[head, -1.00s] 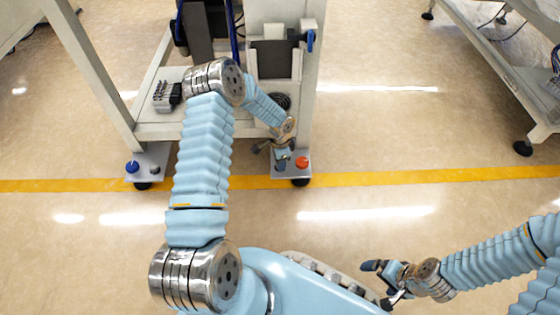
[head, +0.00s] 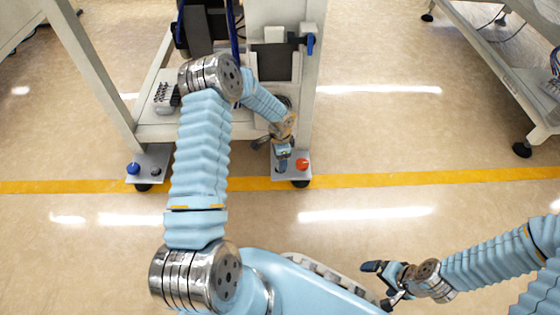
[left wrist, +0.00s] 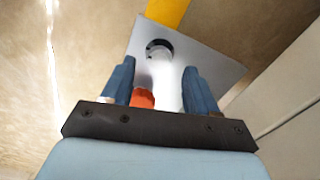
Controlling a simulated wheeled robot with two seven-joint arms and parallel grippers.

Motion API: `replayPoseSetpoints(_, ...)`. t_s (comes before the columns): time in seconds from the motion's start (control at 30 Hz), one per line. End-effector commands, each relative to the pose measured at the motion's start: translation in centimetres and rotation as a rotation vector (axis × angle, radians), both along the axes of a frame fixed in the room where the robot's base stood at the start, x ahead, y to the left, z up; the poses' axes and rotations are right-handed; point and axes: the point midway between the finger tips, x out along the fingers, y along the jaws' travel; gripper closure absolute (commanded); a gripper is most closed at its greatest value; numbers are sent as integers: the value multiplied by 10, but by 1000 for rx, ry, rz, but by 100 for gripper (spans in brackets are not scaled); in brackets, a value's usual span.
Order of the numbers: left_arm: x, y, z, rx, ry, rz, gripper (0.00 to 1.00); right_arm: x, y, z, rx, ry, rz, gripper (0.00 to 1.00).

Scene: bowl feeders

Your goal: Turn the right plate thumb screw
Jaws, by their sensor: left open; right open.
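The right plate (head: 305,176) is a pale metal plate at the foot of the stand. It carries an orange-red knob (head: 302,163), which also shows in the left wrist view (left wrist: 142,98). My left gripper (head: 282,166) is over the plate, left of this knob, pointing down. In the left wrist view its blue fingers (left wrist: 158,88) are apart, with a bright, washed-out area between them. A dark-ringed round part (left wrist: 160,48) shows on the plate beyond the fingers; I cannot tell whether it is the thumb screw. My right gripper (head: 382,282) is open and empty, low over the floor.
The left plate (head: 149,158) has a blue knob (head: 133,168) and a small dark screw (head: 155,170). The stand's post (head: 306,90) rises close behind the right plate. A bench (head: 490,60) stands at the upper right. The floor between is clear, with a yellow stripe (head: 420,176).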

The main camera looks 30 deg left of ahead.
Motion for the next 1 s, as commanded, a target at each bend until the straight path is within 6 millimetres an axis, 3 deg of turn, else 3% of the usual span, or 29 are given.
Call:
replayPoseSetpoints(0.1, 0, 0, 25, 0, -1, 1, 41, 0, 0, 7, 0, 1, 0, 0)
replayPoseSetpoints(0.3, 0, 0, 44, 1, 1, 0, 41, -1, 0, 10, 0, 2, 2, 0)
replayPoseSetpoints(0.83, -1, 0, 44, -1, 2, 1, 41, -1, 0, 10, 0, 2, 2, 0)
replayPoseSetpoints(0.93, -6, -12, 40, -28, 1, 18, 41, -1, 0, 10, 0, 2, 2, 0)
replayPoseSetpoints(1.0, -17, -35, 31, -78, 3, 52, 41, -1, 0, 10, 0, 2, 2, 0)
